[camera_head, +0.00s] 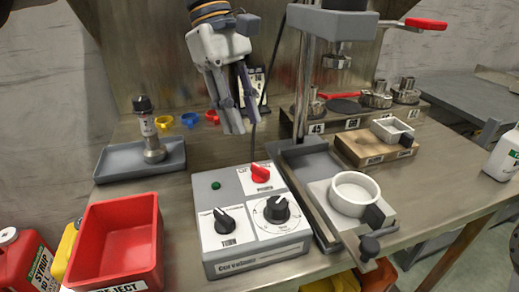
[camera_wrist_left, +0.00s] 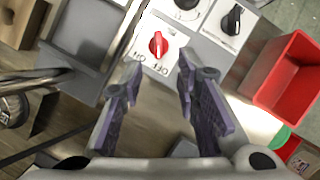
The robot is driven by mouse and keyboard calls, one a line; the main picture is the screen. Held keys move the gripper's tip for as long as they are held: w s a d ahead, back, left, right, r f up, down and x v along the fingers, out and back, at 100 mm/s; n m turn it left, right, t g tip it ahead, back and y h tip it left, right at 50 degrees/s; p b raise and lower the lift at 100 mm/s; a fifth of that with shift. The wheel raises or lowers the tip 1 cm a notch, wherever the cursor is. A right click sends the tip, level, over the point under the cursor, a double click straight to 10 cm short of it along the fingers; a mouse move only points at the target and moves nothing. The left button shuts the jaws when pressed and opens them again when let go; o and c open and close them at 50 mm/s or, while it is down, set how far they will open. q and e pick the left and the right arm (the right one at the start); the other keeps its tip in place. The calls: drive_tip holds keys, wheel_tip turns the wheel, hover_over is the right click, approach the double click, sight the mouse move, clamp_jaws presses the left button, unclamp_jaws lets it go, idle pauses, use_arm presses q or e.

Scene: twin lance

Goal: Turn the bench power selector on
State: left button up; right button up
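A grey control box (camera_head: 215,265) stands at the front middle of the bench. Its red selector knob (camera_head: 261,173) sits on a white plate at the back right of its top. Two black knobs, the left one (camera_head: 224,221) and the right one (camera_head: 277,209), sit in front. My left gripper (camera_head: 239,127) is open and empty, pointing down above and behind the box. In the left wrist view, the red knob (camera_wrist_left: 158,45) lies beyond and between the spread fingertips (camera_wrist_left: 160,68), apart from them. My right gripper is not in view.
A small green lamp (camera_head: 215,186) is on the box. A lever press (camera_head: 305,85) stands close on the right, with a white ring (camera_head: 354,188) on its base. A red reject bin (camera_head: 118,245) is at left, and a grey tray (camera_head: 112,171) holds a metal tool.

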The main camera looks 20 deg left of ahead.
sight(258, 166)
use_arm(q)
drive_tip(key=x, duration=0.8)
drive_tip(key=shift+d+f, duration=0.1)
drive_tip(key=shift+f, duration=0.2)
clamp_jaws()
